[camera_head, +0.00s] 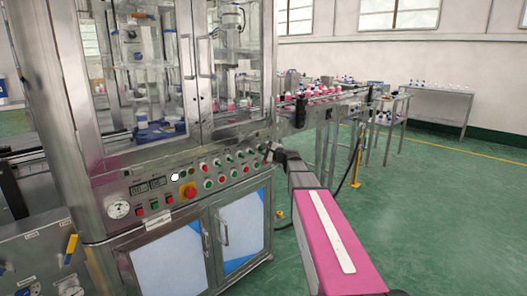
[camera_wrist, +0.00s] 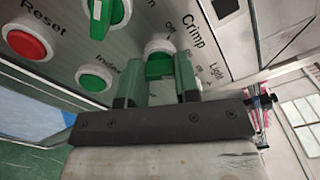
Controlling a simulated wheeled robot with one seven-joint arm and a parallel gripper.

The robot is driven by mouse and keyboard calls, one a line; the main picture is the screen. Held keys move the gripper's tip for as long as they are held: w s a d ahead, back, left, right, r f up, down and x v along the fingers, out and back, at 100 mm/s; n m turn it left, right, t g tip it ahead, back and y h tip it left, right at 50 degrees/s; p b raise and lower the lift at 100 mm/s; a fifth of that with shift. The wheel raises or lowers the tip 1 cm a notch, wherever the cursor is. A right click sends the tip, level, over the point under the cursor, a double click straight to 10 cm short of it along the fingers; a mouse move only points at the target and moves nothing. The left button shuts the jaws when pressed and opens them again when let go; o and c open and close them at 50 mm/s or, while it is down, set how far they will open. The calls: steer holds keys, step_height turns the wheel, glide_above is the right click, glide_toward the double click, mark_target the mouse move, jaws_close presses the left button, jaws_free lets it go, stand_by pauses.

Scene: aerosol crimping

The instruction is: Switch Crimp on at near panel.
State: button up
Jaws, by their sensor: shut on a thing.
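The green Crimp knob (camera_wrist: 158,66) sits in a pale round collar on the steel panel in the wrist view. The "Crimp" label with "Off" lettering is beside it. My gripper (camera_wrist: 156,80) has its two green-edged fingers on either side of the knob and is shut on it. The knob's face is partly hidden by the fingers, and I cannot tell which way it points. In the head view my arm reaches to the right end of the near panel (camera_head: 170,205), where my gripper (camera_head: 268,152) covers that knob.
Close by in the wrist view are a red Reset button (camera_wrist: 28,42), a green Index button (camera_wrist: 94,78) and another green knob (camera_wrist: 103,16). In the head view, a red emergency button (camera_head: 188,191) and a gauge (camera_head: 118,209) are further left. A conveyor (camera_head: 325,98) runs behind.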

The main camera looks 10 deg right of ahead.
steer(key=shift+m, duration=0.5)
steer(key=o, duration=0.9)
steer(key=v, duration=1.1)
